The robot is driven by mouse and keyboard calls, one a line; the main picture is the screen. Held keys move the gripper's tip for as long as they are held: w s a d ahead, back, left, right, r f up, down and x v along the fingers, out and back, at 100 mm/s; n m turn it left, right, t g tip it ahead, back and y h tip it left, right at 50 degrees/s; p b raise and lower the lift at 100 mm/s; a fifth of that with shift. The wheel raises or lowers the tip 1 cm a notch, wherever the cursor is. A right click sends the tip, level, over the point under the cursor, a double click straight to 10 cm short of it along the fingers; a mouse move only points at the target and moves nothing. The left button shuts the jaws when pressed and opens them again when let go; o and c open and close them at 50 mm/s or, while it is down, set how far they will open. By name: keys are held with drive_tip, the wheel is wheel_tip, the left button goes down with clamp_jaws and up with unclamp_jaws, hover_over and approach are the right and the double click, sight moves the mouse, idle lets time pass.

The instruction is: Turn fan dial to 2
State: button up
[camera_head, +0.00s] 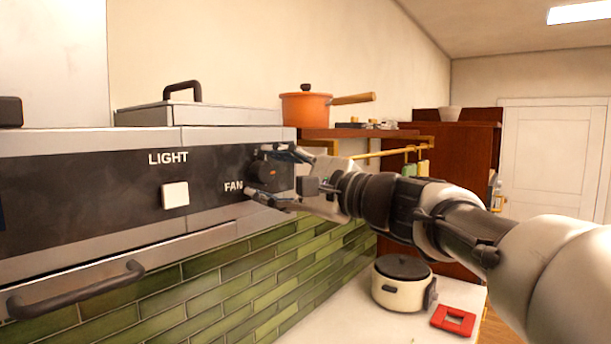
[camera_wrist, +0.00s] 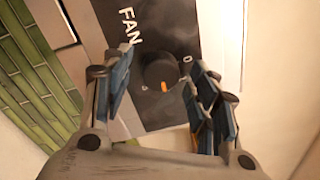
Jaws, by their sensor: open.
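The fan dial (camera_head: 264,171) is a dark round knob on the black panel, just right of the word FAN in the head view. In the wrist view the dial (camera_wrist: 161,70) lies between and beyond my fingertips, with an orange mark on it. A 0 shows beside it; other markings are too small or hidden to read. My gripper (camera_head: 278,175) is open in front of the panel, its fingers to either side of the dial. My gripper (camera_wrist: 158,85) also shows in the wrist view with blue pads spread apart. I cannot tell whether a pad touches the dial.
A white light switch (camera_head: 175,195) sits left of the dial. A dark handle (camera_head: 78,290) juts out below the panel. An orange pot (camera_head: 306,109) stands on a shelf behind my gripper. A cream cooker (camera_head: 402,284) and a red square (camera_head: 453,319) are on the counter below my arm.

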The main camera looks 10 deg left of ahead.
drive_tip(key=v, duration=1.2)
drive_tip(key=shift+a+f, duration=0.1)
drive_tip(key=shift+f, duration=0.05)
drive_tip(key=s+d+f+n+g+h+b, duration=0.1)
drive_tip(key=s+f+n+g+h+b, duration=0.2)
drive_tip(key=s+f, duration=0.7)
drive_tip(key=s+d+f+n+g+h+b, duration=0.1)
drive_tip(key=s+f+n+h, duration=0.3)
drive_tip(key=f, duration=1.1)
drive_tip(key=s+d+f+n+h+b, duration=0.2)
drive_tip(key=s+d+f+h, duration=0.2)
drive_tip(key=d+f, duration=0.3)
drive_tip(key=s+d+f+n+h+b, duration=0.1)
drive_tip(key=s+d+f+h, duration=0.4)
drive_tip(key=f, duration=0.6)
drive_tip(key=shift+s+d+f+n+g+b, duration=0.2)
drive_tip(key=shift+s+d+n+g+b, duration=0.3)
drive_tip(key=shift+s+d, duration=0.4)
drive_tip(key=shift+d, duration=0.25)
drive_tip(key=shift+c, duration=0.3)
